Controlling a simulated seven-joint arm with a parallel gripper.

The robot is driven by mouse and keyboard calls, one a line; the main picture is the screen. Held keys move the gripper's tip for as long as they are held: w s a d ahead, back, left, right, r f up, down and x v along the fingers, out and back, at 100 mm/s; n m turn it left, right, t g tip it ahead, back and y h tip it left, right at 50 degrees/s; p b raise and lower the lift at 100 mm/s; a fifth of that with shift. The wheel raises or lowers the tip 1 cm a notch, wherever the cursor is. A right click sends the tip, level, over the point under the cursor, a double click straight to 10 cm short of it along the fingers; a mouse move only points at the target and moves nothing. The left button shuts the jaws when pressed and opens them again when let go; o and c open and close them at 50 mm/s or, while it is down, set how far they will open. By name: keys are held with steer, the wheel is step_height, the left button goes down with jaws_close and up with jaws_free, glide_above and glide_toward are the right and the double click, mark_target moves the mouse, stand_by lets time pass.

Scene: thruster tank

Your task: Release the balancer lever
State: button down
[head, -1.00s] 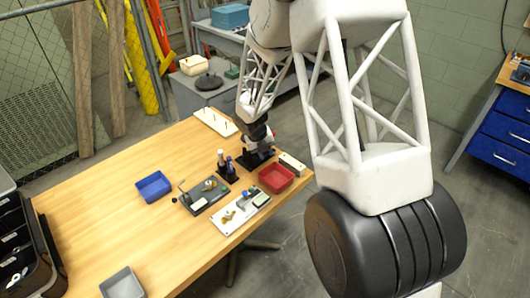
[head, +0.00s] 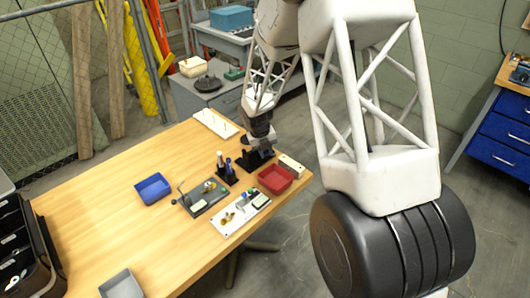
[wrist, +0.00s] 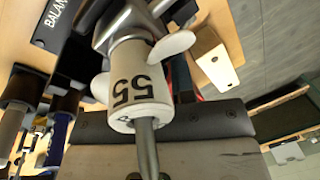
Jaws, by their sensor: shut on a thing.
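The balancer is a black stand (head: 256,160) at the far right part of the wooden table, and its dark label starting "BALAN" (wrist: 52,24) shows at the upper left of the wrist view. In the head view my wrist covers most of the contact.
A red bin (head: 275,179) stands close in front of the stand. Black holders with a white and a blue tool (head: 226,172) are just left. A grey fixture board (head: 203,197) and a white board (head: 240,213) lie nearer. A blue bin (head: 153,188) stands left; the table's left middle is clear.

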steer(key=shift+s+d+f, duration=0.1)
steer(key=c, duration=1)
jaws_free()
steer(key=shift+a+r, duration=0.25)
steer(key=shift+r, duration=1.05)
steer(key=shift+a+r, duration=0.3)
steer(key=shift+r, duration=0.95)
steer(key=shift+a+r, duration=0.25)
steer(key=shift+r, duration=1.05)
